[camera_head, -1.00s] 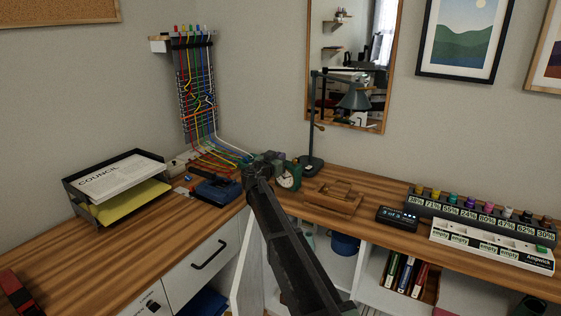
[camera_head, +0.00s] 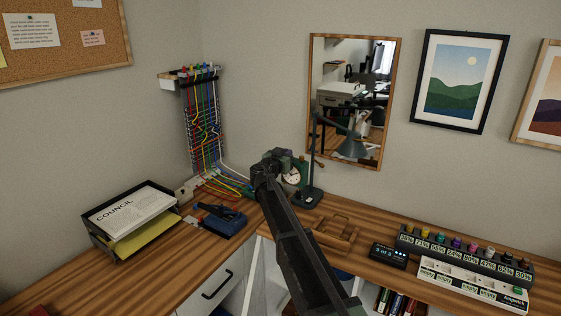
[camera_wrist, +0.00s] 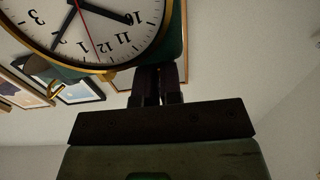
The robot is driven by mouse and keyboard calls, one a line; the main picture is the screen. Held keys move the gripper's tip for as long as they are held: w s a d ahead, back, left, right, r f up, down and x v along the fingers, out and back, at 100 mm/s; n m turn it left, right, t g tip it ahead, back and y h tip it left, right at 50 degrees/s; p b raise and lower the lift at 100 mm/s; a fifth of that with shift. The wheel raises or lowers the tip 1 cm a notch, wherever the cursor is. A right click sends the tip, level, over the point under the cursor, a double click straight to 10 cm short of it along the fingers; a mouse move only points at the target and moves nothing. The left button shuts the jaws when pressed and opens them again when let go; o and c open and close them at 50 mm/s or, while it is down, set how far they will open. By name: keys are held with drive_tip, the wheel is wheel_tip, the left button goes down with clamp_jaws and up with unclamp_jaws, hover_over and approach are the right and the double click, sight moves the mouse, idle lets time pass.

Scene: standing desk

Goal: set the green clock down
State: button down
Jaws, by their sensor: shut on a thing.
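The green clock (camera_head: 293,178) has a white round face and stands out in front of the lamp in the head view. In the wrist view the clock (camera_wrist: 95,25) fills the upper left, its face with a brass rim and upside-down numerals. My gripper (camera_wrist: 158,88) is shut on the green body beside the face. In the head view my gripper (camera_head: 283,160) is at the clock's top left, partly hidden by my dark arm. The clock appears held above the desk's back corner; its underside is hidden by my arm.
A lamp (camera_head: 314,160) stands just right of the clock. A wooden organiser (camera_head: 331,229) is to its right, with a small digital display (camera_head: 388,253) beyond. A blue object (camera_head: 218,220) and several coloured cables (camera_head: 205,130) are left. Bare desk (camera_head: 190,263) lies at front left.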

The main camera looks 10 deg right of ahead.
drive_tip(key=shift+s+d+r, duration=0.1)
drive_tip(key=shift+s+d, duration=0.1)
drive_tip(key=shift+d, duration=0.4)
drive_tip(key=shift+s+d+r, duration=0.1)
drive_tip(key=shift+s+d, duration=0.05)
drive_tip(key=shift+d, duration=0.45)
wheel_tip(320, 180, down, 21)
drive_tip(key=b, duration=2)
drive_tip(key=shift+a+r, duration=0.15)
drive_tip(key=shift+r, duration=0.05)
drive_tip(key=c, duration=1.3)
unclamp_jaws()
drive_tip(key=shift+r, duration=0.1)
drive_tip(key=shift+w, duration=0.1)
